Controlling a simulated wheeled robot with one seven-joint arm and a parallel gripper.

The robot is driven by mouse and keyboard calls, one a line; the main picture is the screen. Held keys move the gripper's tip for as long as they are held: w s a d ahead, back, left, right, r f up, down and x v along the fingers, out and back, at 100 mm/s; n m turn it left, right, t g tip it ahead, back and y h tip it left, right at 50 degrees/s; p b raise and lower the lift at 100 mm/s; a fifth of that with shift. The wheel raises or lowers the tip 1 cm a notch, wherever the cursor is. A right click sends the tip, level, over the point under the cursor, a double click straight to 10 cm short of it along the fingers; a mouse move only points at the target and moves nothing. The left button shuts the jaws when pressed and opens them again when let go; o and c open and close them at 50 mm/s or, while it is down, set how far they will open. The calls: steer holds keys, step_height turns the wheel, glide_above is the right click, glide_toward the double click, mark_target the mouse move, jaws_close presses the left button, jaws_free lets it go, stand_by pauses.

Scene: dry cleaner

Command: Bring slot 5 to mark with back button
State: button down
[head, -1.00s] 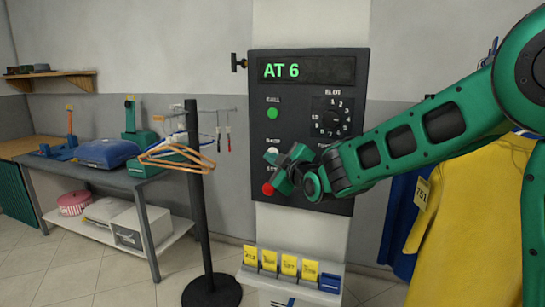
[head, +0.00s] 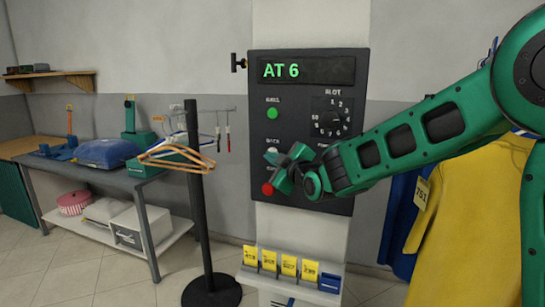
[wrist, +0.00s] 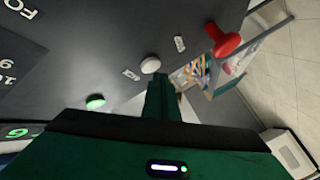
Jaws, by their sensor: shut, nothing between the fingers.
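The dark control panel (head: 290,217) on the pillar has a display (head: 306,69) reading "AT 6" in green. Below it are a green button (head: 272,114), the white back button (head: 272,150), a red button (head: 267,189) and a numbered slot dial (head: 333,122). My gripper (head: 279,172) is shut and empty, in front of the panel between the white and red buttons. In the wrist view, its closed fingers (wrist: 160,85) end close to the white button (wrist: 150,65); contact cannot be told. Green (wrist: 95,102) and red (wrist: 224,42) buttons lie to either side.
A black stand (head: 198,220) with orange hangers (head: 175,158) stands left of the panel. Several yellow cards (head: 269,260) sit in a rack below it. A yellow garment (head: 470,215) hangs at right behind my arm. A workbench (head: 150,215) stands at left.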

steer(key=shift+w+d, duration=0.1)
steer(key=shift+w, duration=0.15)
steer(key=shift+w+d, duration=0.15)
steer(key=shift+w, duration=0.25)
stand_by(0.8)
steer(key=shift+s, duration=0.15)
steer(key=shift+s+a, duration=0.35)
steer(key=shift+s, duration=0.35)
steer(key=shift+s+a, duration=0.3)
steer(key=shift+s, duration=0.5)
steer(key=shift+s+a, duration=0.25)
steer(key=shift+s, duration=0.5)
steer(key=shift+s+a, duration=0.3)
steer(key=shift+s, duration=0.5)
